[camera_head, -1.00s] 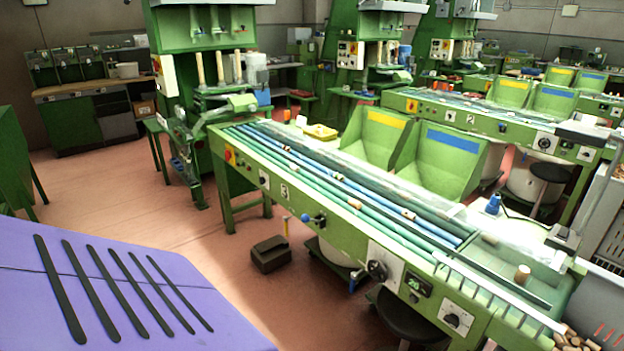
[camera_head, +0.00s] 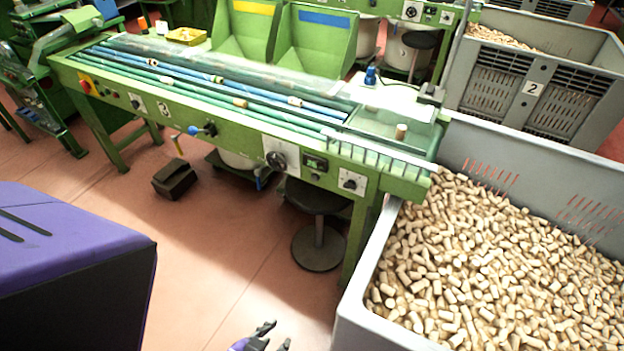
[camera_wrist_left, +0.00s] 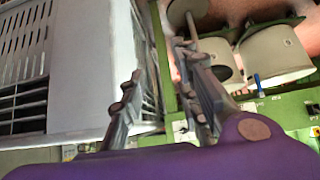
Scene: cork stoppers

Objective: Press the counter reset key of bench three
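Bench three (camera_head: 230,122) is the long green bench with blue and green rails; its number plate (camera_head: 163,109) is on the front panel. A small dark counter display (camera_head: 315,162) sits on that panel, right of a black handwheel (camera_head: 277,160) and left of a rotary switch (camera_head: 349,182). The reset key is too small to tell apart. My left gripper (camera_head: 274,338) is at the bottom edge of the head view, well below and in front of the panel. In the left wrist view its two fingers (camera_wrist_left: 158,85) stand apart with nothing between them. My right gripper is not visible.
A large grey crate (camera_head: 375,258) full of corks stands right of the bench end. A round black stool (camera_head: 318,248) is under the panel. A dark box (camera_head: 174,180) lies on the floor. Open floor lies in front of the bench.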

